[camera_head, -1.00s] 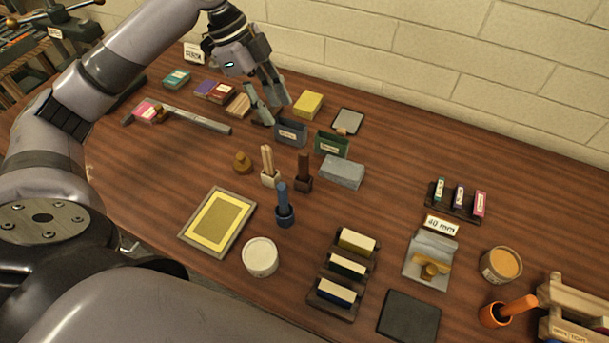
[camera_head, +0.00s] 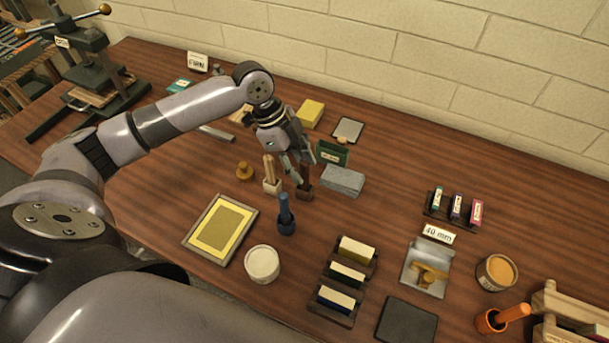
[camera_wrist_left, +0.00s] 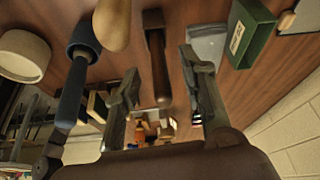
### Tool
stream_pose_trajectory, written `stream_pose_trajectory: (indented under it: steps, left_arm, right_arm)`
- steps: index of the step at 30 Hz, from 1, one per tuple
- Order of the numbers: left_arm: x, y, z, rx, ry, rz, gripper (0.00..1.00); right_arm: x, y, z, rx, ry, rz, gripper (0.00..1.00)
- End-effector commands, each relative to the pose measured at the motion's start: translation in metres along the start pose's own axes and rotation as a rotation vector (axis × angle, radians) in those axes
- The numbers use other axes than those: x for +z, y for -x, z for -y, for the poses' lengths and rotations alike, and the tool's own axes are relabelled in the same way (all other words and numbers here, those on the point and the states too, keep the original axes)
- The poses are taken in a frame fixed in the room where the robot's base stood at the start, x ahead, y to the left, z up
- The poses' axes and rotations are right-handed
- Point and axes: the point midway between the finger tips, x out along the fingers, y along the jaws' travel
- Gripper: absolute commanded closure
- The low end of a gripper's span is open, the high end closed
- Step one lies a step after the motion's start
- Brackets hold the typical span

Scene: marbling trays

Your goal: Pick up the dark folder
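The dark folder (camera_head: 305,175) is a dark brown upright stick in a small dark holder (camera_head: 305,193), partly covered by my left gripper in the head view. My left gripper (camera_head: 298,179) is open and points down at it. In the left wrist view the dark folder (camera_wrist_left: 158,65) shows between the two spread fingers (camera_wrist_left: 162,98), with a gap on both sides. My right gripper is not in view.
A pale folder (camera_head: 269,167) and a blue-handled tool (camera_head: 285,206) stand close by on the left. A grey block (camera_head: 342,181) lies just right, with a green box (camera_head: 331,153) behind it. Bare tabletop (camera_head: 390,205) lies further right.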

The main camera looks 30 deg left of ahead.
Motion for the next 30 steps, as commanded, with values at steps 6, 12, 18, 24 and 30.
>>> stream_pose_trajectory:
  steps: [6, 12, 18, 24, 30]
  left_arm:
    - [-0.001, -0.029, -0.001, 0.002, -0.001, -0.001, 0.62]
    - [0.0, -0.035, -0.001, 0.0, -0.001, 0.0, 0.62]
    - [0.0, -0.035, -0.001, 0.0, -0.001, 0.0, 0.69]
    - [0.0, -0.034, -0.001, 0.0, -0.001, 0.0, 0.83]
    - [0.0, -0.034, -0.001, 0.0, -0.001, 0.0, 0.96]
  right_arm:
    - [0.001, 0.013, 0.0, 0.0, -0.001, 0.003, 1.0]
    - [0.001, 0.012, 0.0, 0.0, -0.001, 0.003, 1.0]
    - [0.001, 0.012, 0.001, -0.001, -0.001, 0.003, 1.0]
    - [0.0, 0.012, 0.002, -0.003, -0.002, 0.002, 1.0]
    - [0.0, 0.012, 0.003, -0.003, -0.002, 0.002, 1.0]
